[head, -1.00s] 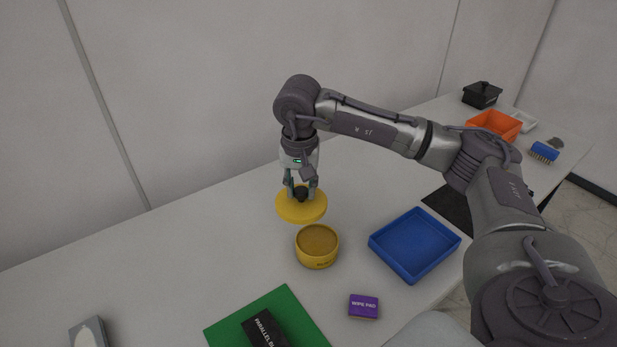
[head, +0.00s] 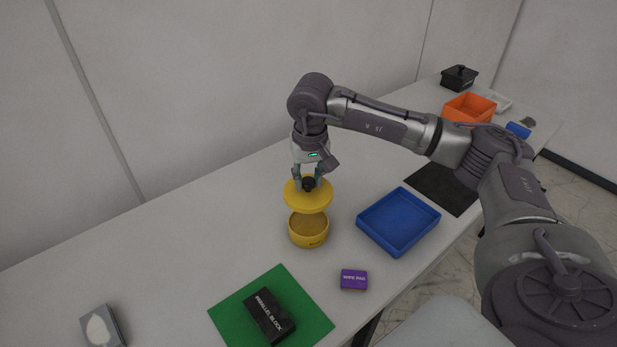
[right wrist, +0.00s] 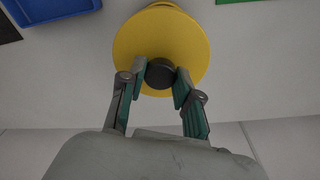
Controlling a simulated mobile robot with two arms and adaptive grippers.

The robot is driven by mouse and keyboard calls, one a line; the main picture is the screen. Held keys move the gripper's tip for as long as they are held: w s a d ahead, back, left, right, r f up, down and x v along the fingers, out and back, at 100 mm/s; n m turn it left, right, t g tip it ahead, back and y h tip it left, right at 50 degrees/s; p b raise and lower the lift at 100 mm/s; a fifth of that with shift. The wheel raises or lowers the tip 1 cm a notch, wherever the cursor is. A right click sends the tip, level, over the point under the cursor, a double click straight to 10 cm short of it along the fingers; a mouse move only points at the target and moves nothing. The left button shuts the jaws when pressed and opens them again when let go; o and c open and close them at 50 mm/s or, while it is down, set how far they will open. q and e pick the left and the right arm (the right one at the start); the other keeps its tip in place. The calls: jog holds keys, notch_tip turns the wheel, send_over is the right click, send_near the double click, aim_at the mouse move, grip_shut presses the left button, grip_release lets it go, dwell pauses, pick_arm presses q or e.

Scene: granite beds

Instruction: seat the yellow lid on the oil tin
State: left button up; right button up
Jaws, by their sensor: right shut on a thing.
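The yellow lid (head: 308,197) is a round disc with a dark knob. My right gripper (head: 308,184) is shut on the knob and holds the lid in the air, roughly level. The oil tin (head: 309,231) is a short, round yellow tin standing upright and open on the table. In the head view the lid shows just above and slightly behind the tin's opening, with a gap between them. In the right wrist view the lid (right wrist: 160,40) hides nearly all of the tin, with the gripper fingers (right wrist: 160,82) on either side of the knob. My left gripper is out of view.
A blue tray (head: 398,222) stands right of the tin. A purple wipe pad box (head: 354,279) and a green mat (head: 230,311) with a black parallel block (head: 269,317) lie in front. An orange bin (head: 468,108) is farther back.

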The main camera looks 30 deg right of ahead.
notch_tip(320, 180, down, 7)
jog(key=b, duration=0.5)
jog(key=shift+f+b, duration=0.2)
jog(key=shift+b, duration=0.2)
jog(key=shift+f+b, duration=0.4)
jog(key=shift+f, duration=0.15)
jog(key=shift+f+b, duration=0.7)
jog(key=shift+f, duration=0.1)
jog(key=o, duration=1.1)
jog(key=shift+r, duration=0.1)
jog(key=r, duration=0.4)
jog(key=s+r, duration=0.1)
jog(key=r, duration=0.6)
jog(key=shift+s+a+r, duration=0.2)
jog(key=shift+a+r, duration=0.05)
jog(key=shift+r, duration=0.15)
